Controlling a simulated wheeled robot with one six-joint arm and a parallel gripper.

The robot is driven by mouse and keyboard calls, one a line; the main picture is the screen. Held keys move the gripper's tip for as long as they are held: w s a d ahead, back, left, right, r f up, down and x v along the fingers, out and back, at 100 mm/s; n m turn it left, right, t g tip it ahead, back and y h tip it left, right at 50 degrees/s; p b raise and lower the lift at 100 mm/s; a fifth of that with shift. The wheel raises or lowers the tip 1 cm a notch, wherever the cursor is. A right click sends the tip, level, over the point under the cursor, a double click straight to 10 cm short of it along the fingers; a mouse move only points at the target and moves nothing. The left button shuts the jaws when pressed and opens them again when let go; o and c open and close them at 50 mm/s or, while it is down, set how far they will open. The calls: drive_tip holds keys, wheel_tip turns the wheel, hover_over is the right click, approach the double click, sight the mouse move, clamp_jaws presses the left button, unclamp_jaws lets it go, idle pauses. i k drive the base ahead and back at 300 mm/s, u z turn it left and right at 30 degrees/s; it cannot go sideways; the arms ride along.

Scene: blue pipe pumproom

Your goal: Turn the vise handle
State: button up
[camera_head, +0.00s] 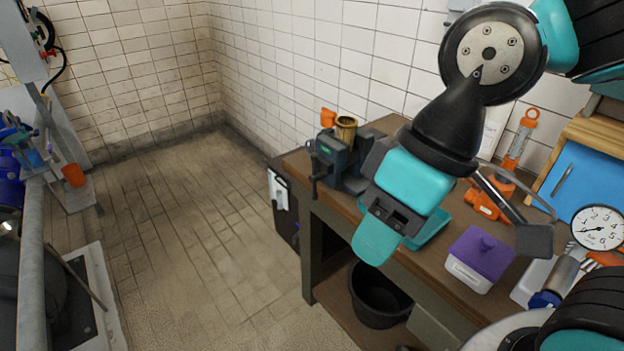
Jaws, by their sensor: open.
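The dark green-grey vise (336,160) stands at the left end of the brown workbench (345,203). A brass-coloured cylinder (345,134) stands upright at the top of the vise, apparently between its jaws. The vise handle (314,180) is a dark bar hanging roughly upright on the vise's left front side. My gripper (403,238), teal and black, is open and empty. It appears over the bench's front edge, right of the vise and apart from the handle. My gripper and arm hide part of the bench behind them.
A purple-lidded container (478,257), orange tools (487,203) and a round gauge (598,228) are on the right. A black bucket (380,297) stands under the bench. A clipboard (279,190) hangs at its left end. The tiled floor left of the bench is clear.

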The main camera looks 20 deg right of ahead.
sight(316, 177)
drive_tip(key=k, duration=1.1)
drive_tip(key=u, duration=0.85)
drive_tip(key=i, duration=0.9)
drive_tip(key=z, duration=0.55)
drive_tip(key=i, duration=0.9)
drive_tip(key=z, duration=0.75)
